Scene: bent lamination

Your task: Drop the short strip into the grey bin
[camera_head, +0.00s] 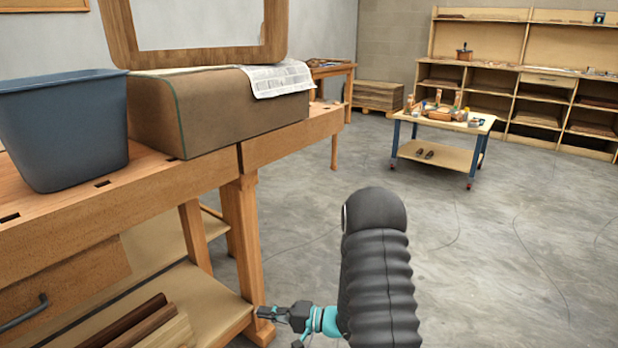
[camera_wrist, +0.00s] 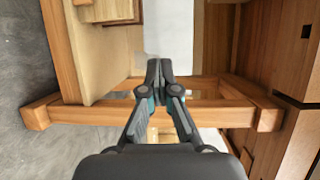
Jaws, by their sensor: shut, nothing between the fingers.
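A blue-grey bin (camera_head: 65,130) stands upright on the wooden workbench (camera_head: 190,195) at the left of the head view; I cannot see its inside. My gripper (camera_head: 268,312) is low beside the bench's front leg, below the bench top and well away from the bin. In the wrist view my gripper's fingertips (camera_wrist: 159,70) are together with nothing between them. I cannot pick out the short strip in either view.
Several wood lengths (camera_head: 145,326) lie on the bench's lower shelf (camera_head: 215,305). A brown curved form (camera_head: 225,105) with a wooden frame (camera_head: 120,35) sits on the bench. A wheeled cart (camera_head: 440,140) stands farther back. The floor (camera_head: 510,240) at right is clear.

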